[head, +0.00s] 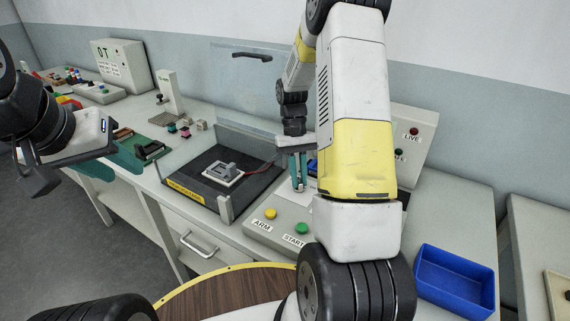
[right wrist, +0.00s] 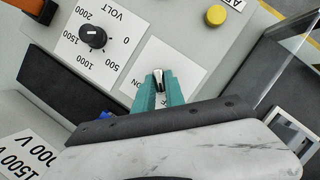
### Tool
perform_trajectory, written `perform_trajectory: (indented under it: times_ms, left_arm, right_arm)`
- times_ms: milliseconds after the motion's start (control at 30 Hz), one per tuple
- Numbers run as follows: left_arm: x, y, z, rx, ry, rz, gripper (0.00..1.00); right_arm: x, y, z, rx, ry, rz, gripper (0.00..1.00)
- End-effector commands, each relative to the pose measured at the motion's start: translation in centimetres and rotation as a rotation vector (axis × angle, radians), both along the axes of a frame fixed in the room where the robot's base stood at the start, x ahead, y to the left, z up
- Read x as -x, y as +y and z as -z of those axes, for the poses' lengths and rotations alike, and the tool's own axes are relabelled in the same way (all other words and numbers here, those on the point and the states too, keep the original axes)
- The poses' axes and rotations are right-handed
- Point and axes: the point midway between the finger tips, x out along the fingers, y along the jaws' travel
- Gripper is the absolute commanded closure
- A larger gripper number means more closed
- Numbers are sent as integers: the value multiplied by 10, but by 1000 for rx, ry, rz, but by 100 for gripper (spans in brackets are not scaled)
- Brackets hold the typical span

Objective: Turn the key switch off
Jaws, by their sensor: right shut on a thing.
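The key switch sits on a white plate (right wrist: 183,72) with "ON" lettering and a partly covered second label. Its small metallic key (right wrist: 158,78) shows between the teal fingers of my right gripper (right wrist: 158,92) in the right wrist view. The fingers are shut on the key, and they hide much of the plate. In the head view my right gripper (head: 298,170) points down at the sloped console (head: 262,232), and the key is hidden there. My left gripper (head: 72,150) is at the left, away from the switch; its jaw opening cannot be made out.
A black voltage knob (right wrist: 93,38) is beside the key plate. A yellow ARM button (head: 270,213) and green START button (head: 302,228) are on the console. A clear-walled test bay (head: 225,208) stands left, an indicator panel (head: 418,150) behind, a blue bin (head: 455,280) right.

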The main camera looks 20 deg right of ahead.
Motion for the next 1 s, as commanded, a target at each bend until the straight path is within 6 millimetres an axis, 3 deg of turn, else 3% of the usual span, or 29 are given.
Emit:
perform_trajectory:
  times_ms: [400,433,500,533,833,1000]
  left_arm:
    - [0,0,0,0,0,0,64]
    - [0,0,0,0,0,0,64]
    - [0,0,0,0,0,0,64]
    - [0,0,0,0,0,0,64]
    - [0,0,0,0,0,0,64]
    - [0,0,0,0,0,0,64]
  right_arm:
    - [-1,0,-1,0,-3,-9,100]
    - [-1,0,-1,0,-3,-9,80]
    - [-1,0,-1,0,-3,-8,66]
    - [-1,0,0,0,-2,-8,64]
    - [-1,0,-1,0,-1,-6,64]
    - [-8,0,-17,0,-5,-6,64]
